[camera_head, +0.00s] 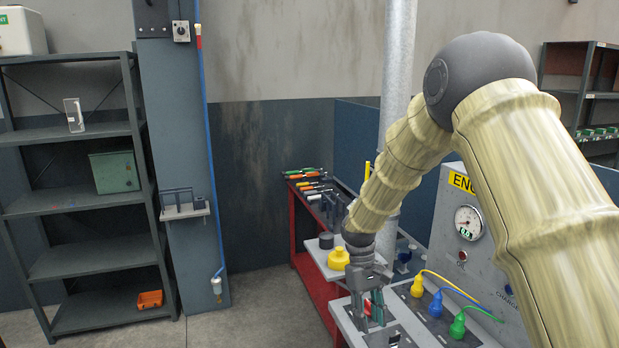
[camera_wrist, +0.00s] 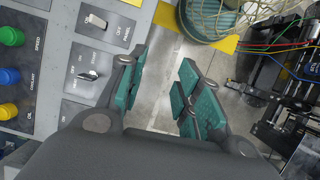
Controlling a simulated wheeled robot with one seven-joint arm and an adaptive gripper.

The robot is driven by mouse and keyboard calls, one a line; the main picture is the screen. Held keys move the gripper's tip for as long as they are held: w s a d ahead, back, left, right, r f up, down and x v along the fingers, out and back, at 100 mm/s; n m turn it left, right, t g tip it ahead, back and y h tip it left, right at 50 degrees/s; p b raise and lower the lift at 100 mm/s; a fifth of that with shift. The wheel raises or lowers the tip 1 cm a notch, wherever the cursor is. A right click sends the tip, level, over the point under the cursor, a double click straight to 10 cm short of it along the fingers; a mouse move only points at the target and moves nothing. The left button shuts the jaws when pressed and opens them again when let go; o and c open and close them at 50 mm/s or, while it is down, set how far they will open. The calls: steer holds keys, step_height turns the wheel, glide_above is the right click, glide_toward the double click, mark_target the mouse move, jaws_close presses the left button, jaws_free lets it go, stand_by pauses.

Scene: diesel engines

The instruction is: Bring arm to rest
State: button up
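My arm (camera_head: 390,185) reaches in from the right of the head view, bent at a dark elbow joint, and slopes down to the control panel. My gripper (camera_head: 368,312) hangs low beside or over the panel's front part. In the wrist view my gripper (camera_wrist: 165,62) has its two green-padded fingers apart, with bare floor showing between them and nothing held. The control panel (camera_wrist: 50,85) lies to the left of the fingers, with a white rocker switch (camera_wrist: 97,19) and a key-like switch (camera_wrist: 88,75). I cannot tell whether a finger touches it.
Yellow, blue and green plugs (camera_head: 437,304) with cables stand on the panel, next to the gauge box (camera_head: 455,235). A red tool bench (camera_head: 310,270) and a grey pole (camera_head: 397,60) are behind my forearm. A shelf (camera_head: 80,195) stands left. Floor (camera_head: 255,310) before the wall is clear.

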steer(key=s+d+f+m, duration=0.15)
steer(key=d+f, duration=0.25)
steer(key=f, duration=0.5)
steer(key=s+f+t+y, duration=0.1)
steer(key=s+f+y, duration=0.1)
steer(key=s+f, duration=1.25)
steer(key=s+d+f+m+t, duration=0.15)
steer(key=s+f, duration=0.25)
steer(key=s, duration=0.8)
steer(key=s+d+f+m+t, duration=0.15)
steer(key=s+f, duration=0.35)
steer(key=s, duration=0.7)
step_height(320, 180, down, 14)
steer(key=b, duration=1.4)
steer(key=shift+w+d+m+b, duration=0.3)
steer(key=shift+d+m, duration=0.05)
